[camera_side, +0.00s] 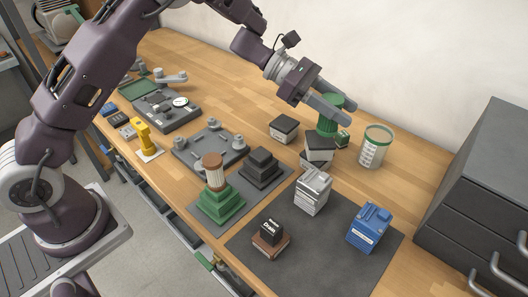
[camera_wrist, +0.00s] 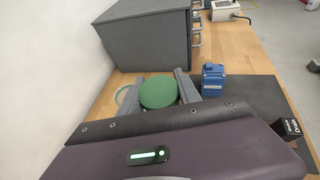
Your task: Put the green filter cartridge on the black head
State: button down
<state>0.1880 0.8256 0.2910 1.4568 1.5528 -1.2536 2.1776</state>
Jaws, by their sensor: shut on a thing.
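The green filter cartridge (camera_side: 327,120) is between the fingers of my gripper (camera_side: 337,107) at the back of the bench. Its round green top (camera_wrist: 158,92) shows between the two fingers in the wrist view. My gripper is shut on it. Its lower end is partly hidden by a dark-topped box, so I cannot tell whether it touches the bench. The black head (camera_side: 262,166), a stepped block, stands on a grey mat nearer the camera and to the left, with nothing on it. Beside it a green stepped head (camera_side: 219,204) carries a white cartridge with a brown top (camera_side: 213,172).
Dark-topped boxes (camera_side: 284,128) (camera_side: 319,150) and a green-rimmed clear jar (camera_side: 375,148) stand near my gripper. A silver canister (camera_side: 313,191), a blue unit (camera_side: 369,227) and a black-topped brown block (camera_side: 270,238) stand on a dark mat. A grey drawer cabinet (camera_side: 485,180) is at right.

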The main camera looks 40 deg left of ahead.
jog(key=s+a+r+m+g, duration=0.3)
jog(key=s+a+g, duration=0.1)
jog(key=s+a, duration=0.6)
send_over(267, 158)
jog(key=shift+h, duration=0.3)
notch_tip(267, 158, down, 10)
jog(key=shift+r, duration=0.2)
jog(key=shift+f, duration=0.15)
jog(key=c, duration=0.9)
grip_release()
jog(key=shift+o, duration=0.2)
